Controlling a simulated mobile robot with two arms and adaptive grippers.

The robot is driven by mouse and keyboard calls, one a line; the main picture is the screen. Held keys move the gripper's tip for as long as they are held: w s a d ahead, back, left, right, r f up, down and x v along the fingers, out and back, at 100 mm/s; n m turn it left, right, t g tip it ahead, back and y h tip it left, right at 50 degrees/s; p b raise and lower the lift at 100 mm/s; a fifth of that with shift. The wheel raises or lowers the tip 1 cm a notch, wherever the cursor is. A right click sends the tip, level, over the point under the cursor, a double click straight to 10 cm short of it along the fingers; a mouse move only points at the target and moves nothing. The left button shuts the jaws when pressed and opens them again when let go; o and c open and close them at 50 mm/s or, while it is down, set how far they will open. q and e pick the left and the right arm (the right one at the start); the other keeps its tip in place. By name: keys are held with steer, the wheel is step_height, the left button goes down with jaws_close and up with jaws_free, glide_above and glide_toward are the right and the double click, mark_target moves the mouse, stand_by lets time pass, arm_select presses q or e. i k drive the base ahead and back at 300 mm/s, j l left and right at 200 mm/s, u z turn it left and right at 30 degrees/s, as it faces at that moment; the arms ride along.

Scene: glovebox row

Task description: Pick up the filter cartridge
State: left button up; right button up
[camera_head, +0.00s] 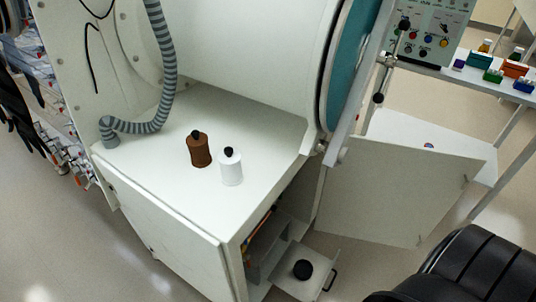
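I cannot tell for sure which thing is the filter cartridge. A small round black object (303,269) lies in the pulled-out white drawer (290,284) at the bottom of the cabinet. A brown bottle-shaped container (199,152) with a black cap stands upright on the white cabinet top (175,185). A white container (231,170) with a black cap stands upright beside it, to the right. Neither of my grippers is in view.
A cabinet door (400,190) stands open to the right of the drawer. A grey ribbed hose (163,70) reaches down to the cabinet top's left side. A black padded thing (470,270) fills the lower right corner. A shelf with small coloured boxes (480,61) stands at upper right.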

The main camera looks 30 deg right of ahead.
mark_target(229, 159)
steer(key=z, duration=0.7)
steer(key=j+z, duration=0.15)
steer(key=j, duration=0.35)
